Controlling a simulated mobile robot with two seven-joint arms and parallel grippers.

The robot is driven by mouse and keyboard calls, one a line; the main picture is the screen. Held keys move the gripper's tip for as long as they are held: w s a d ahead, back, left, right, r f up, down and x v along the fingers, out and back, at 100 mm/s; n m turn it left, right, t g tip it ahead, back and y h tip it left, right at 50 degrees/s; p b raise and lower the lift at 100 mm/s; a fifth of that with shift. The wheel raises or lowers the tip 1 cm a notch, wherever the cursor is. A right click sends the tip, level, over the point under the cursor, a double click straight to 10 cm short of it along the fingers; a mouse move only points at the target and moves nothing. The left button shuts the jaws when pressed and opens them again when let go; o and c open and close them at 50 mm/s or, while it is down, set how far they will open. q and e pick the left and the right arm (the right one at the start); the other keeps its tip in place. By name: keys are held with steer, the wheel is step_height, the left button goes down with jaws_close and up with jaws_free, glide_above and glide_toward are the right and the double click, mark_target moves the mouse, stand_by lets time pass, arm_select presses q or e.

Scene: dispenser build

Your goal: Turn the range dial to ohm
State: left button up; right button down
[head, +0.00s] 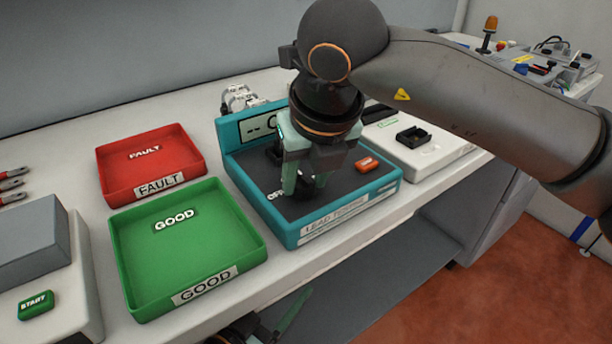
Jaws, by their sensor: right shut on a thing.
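The teal tester (392,183), labelled on its front edge with text partly readable as "LEAD", stands on the bench with a dark top panel. Its display (262,124) is partly covered by my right gripper. My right gripper (304,186) points down over the panel, beside the "OFF" marking, and is shut on the range dial. The dial is mostly hidden between the fingers, so its pointer setting cannot be read. My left gripper (277,324) is low at the bottom edge, below the bench front, partly cut off; its opening is unclear.
A red FAULT tray (112,190) and a green GOOD tray (128,270) sit left of the tester, both empty. A red button (367,164) is on the tester's right. A white unit with a black socket (413,137) stands further right.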

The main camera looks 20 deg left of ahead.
steer(key=shift+c, duration=2.2)
jaws_free()
steer(key=shift+s+r, duration=0.1)
steer(key=shift+r, duration=0.2)
arm_select(q)
steer(key=s+f+n+g+y+p, duration=0.1)
steer(key=s+f+g, duration=0.2)
steer(key=f, duration=0.7)
steer(key=shift+s+g+p, duration=0.35)
steer(key=shift+g+p, duration=0.05)
steer(key=shift+g, duration=0.4)
arm_select(e)
steer(key=v, duration=1.2)
